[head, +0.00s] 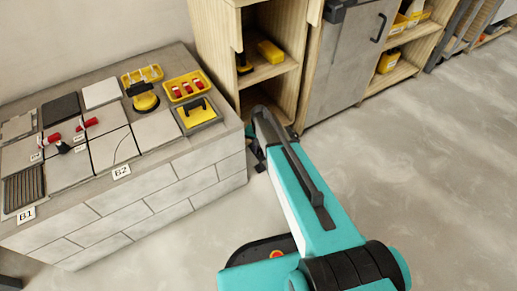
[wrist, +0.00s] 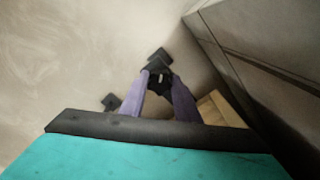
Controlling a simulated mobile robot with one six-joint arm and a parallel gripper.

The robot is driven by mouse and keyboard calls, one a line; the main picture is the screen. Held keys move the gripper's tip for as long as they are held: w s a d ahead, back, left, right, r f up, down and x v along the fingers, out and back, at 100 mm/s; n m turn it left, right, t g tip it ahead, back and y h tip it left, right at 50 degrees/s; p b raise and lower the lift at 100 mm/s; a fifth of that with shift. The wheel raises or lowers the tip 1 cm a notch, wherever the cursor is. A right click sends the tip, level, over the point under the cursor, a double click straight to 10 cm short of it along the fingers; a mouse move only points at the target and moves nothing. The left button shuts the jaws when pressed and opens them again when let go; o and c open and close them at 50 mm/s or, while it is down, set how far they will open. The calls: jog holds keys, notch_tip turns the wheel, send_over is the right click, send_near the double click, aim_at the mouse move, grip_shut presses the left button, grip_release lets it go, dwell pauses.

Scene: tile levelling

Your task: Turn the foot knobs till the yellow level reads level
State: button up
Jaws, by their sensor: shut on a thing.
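My gripper (wrist: 158,80) shows in the wrist view with two purple fingers running to dark tips. The tips are closed on a small dark thing, mostly hidden between them; I cannot tell for sure that it is a foot knob. A dark block-like piece (wrist: 158,57) shows just beyond the tips, and another (wrist: 112,102) lies to their left. In the head view my arm reaches down between the block bench and the wooden shelf, and the fingertips are hard to make out. I cannot pick out the yellow level or its reading in either view.
The block bench (head: 170,187) at left holds tiles, red-handled tools, a yellow-and-black tool (head: 144,98), a yellow tray (head: 187,87) and a yellow float (head: 195,111). A wooden shelf (head: 262,75) and grey cabinet (head: 343,70) stand behind. The floor (head: 430,170) at right is clear.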

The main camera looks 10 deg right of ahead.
aim_at(260, 153)
jog(key=shift+s+d+m, duration=0.1)
jog(key=shift+s+m, duration=0.05)
jog(key=shift+m, duration=0.35)
jog(key=o, duration=1.1)
jog(key=shift+c, duration=0.2)
jog(key=shift+p, duration=0.3)
jog(key=shift+r, duration=0.6)
notch_tip(260, 153, up, 13)
jog(key=p, duration=0.3)
jog(key=shift+f+p, duration=0.2)
jog(key=shift+p, duration=0.2)
jog(key=shift+s+f, duration=0.1)
